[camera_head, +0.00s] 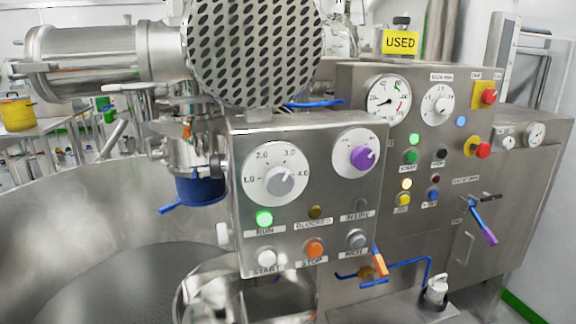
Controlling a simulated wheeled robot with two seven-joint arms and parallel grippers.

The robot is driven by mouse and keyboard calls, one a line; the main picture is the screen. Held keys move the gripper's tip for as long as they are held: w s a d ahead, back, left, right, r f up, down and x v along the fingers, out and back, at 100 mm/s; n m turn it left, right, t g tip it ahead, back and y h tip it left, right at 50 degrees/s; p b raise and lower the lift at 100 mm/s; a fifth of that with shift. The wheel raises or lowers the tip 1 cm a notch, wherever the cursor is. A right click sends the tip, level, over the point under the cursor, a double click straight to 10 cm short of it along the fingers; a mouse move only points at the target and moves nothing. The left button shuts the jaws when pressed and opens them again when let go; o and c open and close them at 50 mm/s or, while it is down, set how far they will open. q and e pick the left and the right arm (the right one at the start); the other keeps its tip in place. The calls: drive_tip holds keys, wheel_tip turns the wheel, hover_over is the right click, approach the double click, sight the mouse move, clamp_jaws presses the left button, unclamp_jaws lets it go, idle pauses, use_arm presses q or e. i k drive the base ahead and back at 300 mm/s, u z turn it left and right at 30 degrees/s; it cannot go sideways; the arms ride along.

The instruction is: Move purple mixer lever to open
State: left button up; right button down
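A lever with a purple grip (484,228) and a blue upper part sits on the right-hand steel cabinet, in the lower right of the head view. It slants down to the right from its pivot. Small labels stand above and to the left of it, too small to read surely. A round purple knob (362,158) is on the nearer control box, beside a grey dial knob (281,181). Neither of my grippers is in view, and nothing touches the lever.
The control box (300,224) stands in front of the right-hand cabinet (450,175). An orange-handled valve (379,262) and blue tubing (410,263) lie below and left of the lever. A steel handle (464,248) is close by. A large steel bowl (80,230) fills the left.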

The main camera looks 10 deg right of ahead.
sight(487, 232)
drive_tip(key=k, duration=0.5)
drive_tip(key=z, duration=1.15)
drive_tip(key=i, duration=0.45)
drive_tip(key=u, duration=0.1)
drive_tip(key=k, duration=0.25)
drive_tip(key=z, duration=0.85)
drive_tip(key=i, duration=1.3)
drive_tip(key=u, duration=0.3)
